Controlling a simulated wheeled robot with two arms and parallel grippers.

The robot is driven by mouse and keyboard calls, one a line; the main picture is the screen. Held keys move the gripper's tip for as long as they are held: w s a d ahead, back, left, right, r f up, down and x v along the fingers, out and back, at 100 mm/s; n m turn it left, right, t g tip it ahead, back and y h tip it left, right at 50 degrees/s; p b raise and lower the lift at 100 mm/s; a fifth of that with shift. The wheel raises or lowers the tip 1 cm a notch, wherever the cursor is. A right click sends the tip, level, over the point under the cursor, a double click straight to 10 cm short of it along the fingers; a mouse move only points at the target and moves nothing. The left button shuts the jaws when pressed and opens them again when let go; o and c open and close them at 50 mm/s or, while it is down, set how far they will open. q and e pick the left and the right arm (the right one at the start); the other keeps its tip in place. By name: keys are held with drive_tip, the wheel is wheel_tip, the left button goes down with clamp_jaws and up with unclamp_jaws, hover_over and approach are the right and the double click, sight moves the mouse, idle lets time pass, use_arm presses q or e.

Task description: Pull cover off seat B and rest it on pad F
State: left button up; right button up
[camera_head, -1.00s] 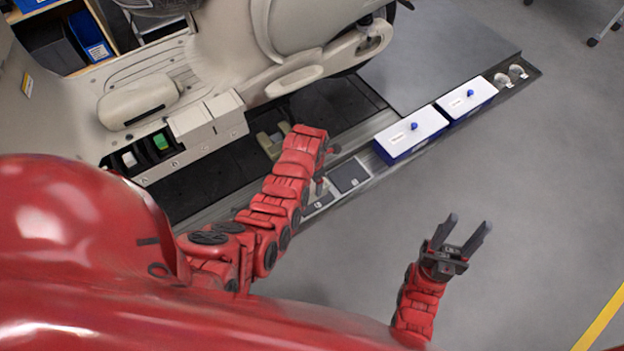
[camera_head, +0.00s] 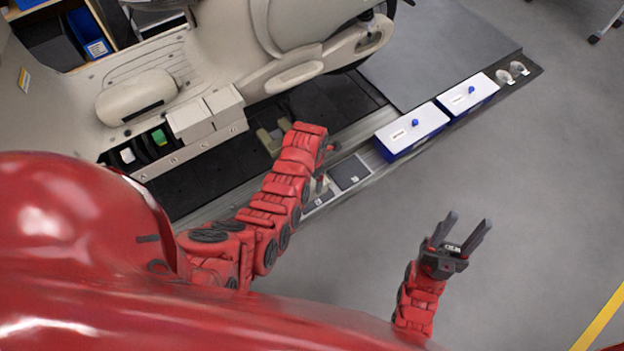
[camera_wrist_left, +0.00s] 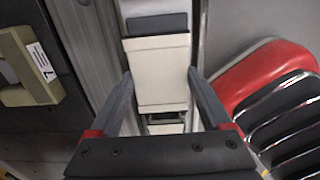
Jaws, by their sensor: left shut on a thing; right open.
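My left gripper (camera_wrist_left: 160,76) is shut on a beige block-shaped cover (camera_wrist_left: 162,90), seen between the fingers in the left wrist view. In the head view my left forearm mostly hides this gripper, just beside the floor strip with dark pads. One dark grey pad (camera_head: 350,172) is bare; another (camera_head: 317,200) is partly hidden by my arm. I cannot tell whether the cover touches a pad. On the seat row, the second seat from the left (camera_head: 158,138) is uncovered and shows green. My right gripper (camera_head: 468,240) is open and empty over the floor.
Two more beige covers (camera_head: 190,121) stand on the seat row, beside an open seat with a white piece (camera_head: 127,155). Two white-lidded blue boxes (camera_head: 410,130) stand on the strip. A beige bracket (camera_head: 272,137) lies near my left arm. Floor at right is free.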

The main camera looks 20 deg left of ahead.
use_arm(q)
drive_tip(key=shift+f, duration=0.15)
drive_tip(key=shift+f+b, duration=0.8)
drive_tip(key=shift+b, duration=0.05)
drive_tip(key=shift+f+b, duration=0.5)
drive_tip(key=shift+b, duration=0.45)
idle(1.3)
idle(0.3)
drive_tip(key=o, duration=1.4)
drive_tip(key=shift+c, duration=0.2)
drive_tip(key=shift+r, duration=0.15)
